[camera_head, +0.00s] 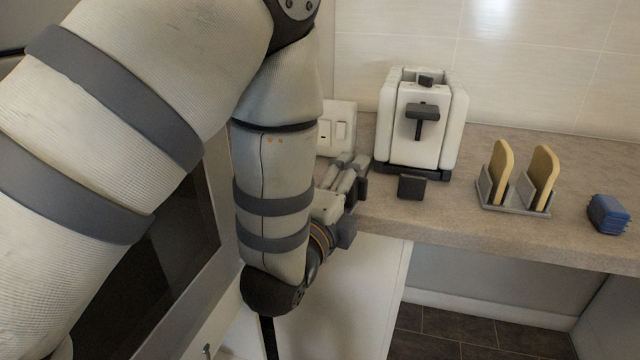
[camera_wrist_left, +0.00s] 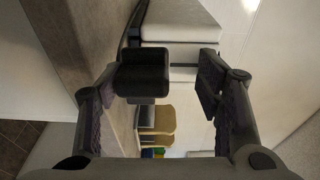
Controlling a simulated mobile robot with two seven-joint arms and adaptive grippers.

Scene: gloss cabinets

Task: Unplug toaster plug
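The white toaster (camera_head: 412,140) stands on the counter against the wall; its side also shows at the top of the left wrist view (camera_wrist_left: 185,25). A small black block (camera_head: 411,187), perhaps the plug, sits on the counter in front of it. I cannot make out a cord on it. In the left wrist view the black block (camera_wrist_left: 143,74) appears between the fingers, with no clear contact. My left gripper (camera_head: 356,176) is open, at the counter's front edge, left of the block. A white wall socket plate (camera_head: 341,130) is behind it, partly hidden by my arm. My right gripper is not in view.
A grey rack (camera_head: 515,205) with two toast slices (camera_head: 502,170) stands right of the toaster. A blue sponge-like block (camera_head: 607,214) lies at the far right. My left arm covers the left side.

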